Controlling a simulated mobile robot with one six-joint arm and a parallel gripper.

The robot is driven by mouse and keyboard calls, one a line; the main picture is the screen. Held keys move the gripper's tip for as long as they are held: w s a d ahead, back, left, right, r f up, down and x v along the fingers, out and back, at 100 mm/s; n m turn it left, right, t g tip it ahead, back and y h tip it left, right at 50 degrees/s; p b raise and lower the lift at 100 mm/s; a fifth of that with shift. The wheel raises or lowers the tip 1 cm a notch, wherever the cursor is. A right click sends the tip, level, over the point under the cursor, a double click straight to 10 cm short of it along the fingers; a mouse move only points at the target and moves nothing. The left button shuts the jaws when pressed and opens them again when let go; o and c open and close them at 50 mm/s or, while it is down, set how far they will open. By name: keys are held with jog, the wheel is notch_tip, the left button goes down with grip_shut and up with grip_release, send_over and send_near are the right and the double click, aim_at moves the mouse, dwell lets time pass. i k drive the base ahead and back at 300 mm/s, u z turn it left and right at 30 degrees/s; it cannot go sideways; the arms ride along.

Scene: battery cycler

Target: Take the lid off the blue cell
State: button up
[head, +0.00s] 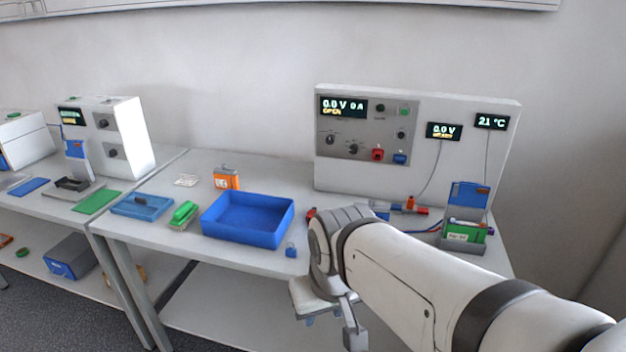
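No cell can be clearly picked out as the blue cell with a lid on it. At the right end of the bench, a grey holder (463,246) bears a green block (462,232) with a white label. A blue panel (468,196) stands upright behind the block; I cannot tell whether it is a lid. My gripper (331,322) hangs in front of the bench's front edge, left of and apart from the holder. It is seen partly from behind, and its fingertips are not clear. I see nothing held in it.
The cycler panel (450,105) rises behind. Wires lie near the holder. My arm hides the right front of the bench.

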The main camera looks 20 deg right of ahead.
aim_at(373, 206)
jog(key=z, duration=0.3)
jog(key=i, duration=1.15)
jog(key=z, duration=0.85)
